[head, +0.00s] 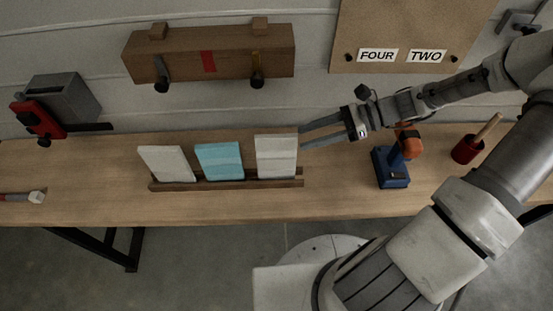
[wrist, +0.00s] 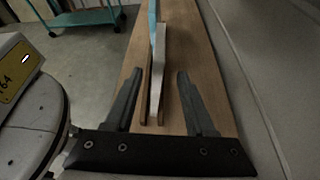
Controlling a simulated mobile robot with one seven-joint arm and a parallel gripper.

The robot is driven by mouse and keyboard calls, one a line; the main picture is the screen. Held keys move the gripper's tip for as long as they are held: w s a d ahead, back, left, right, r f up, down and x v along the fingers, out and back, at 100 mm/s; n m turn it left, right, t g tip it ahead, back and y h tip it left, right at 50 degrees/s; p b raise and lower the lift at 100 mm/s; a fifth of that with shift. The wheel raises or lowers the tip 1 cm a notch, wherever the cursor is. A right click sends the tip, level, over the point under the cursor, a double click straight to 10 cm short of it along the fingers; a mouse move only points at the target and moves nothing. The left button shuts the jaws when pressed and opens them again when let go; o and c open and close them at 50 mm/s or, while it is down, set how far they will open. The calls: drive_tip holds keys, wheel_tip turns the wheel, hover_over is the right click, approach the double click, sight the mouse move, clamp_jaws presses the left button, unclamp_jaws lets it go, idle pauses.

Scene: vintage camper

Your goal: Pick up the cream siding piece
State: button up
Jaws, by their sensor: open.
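Three upright panels lean in a row in a slotted wooden rack (head: 225,185) on the bench. The right panel (head: 276,157) is off-white to cream, the middle one (head: 219,160) is light blue, and the left one (head: 166,163) is also pale, so the two pale ones are hard to tell apart by colour. My gripper (head: 302,137) is open and empty at the right edge of the right panel. In the wrist view, that panel (wrist: 158,70) stands edge-on between the open fingers (wrist: 160,83), with gaps at both sides.
A wooden box (head: 205,55) hangs on the wall behind. A red-and-grey tool (head: 60,105) is at left. The bench left of the rack is mostly clear.

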sight(276, 149)
drive_tip(key=x, duration=0.3)
drive_tip(key=shift+a+f, duration=0.15)
drive_tip(key=shift+a, duration=0.15)
drive_tip(key=shift+b+x, duration=0.6)
drive_tip(key=shift+x, duration=2.15)
drive_tip(key=shift+s+d+f, duration=0.1)
drive_tip(key=shift+s+f, duration=0.05)
drive_tip(key=shift+s, duration=0.05)
drive_tip(key=shift+c, duration=0.2)
clamp_jaws()
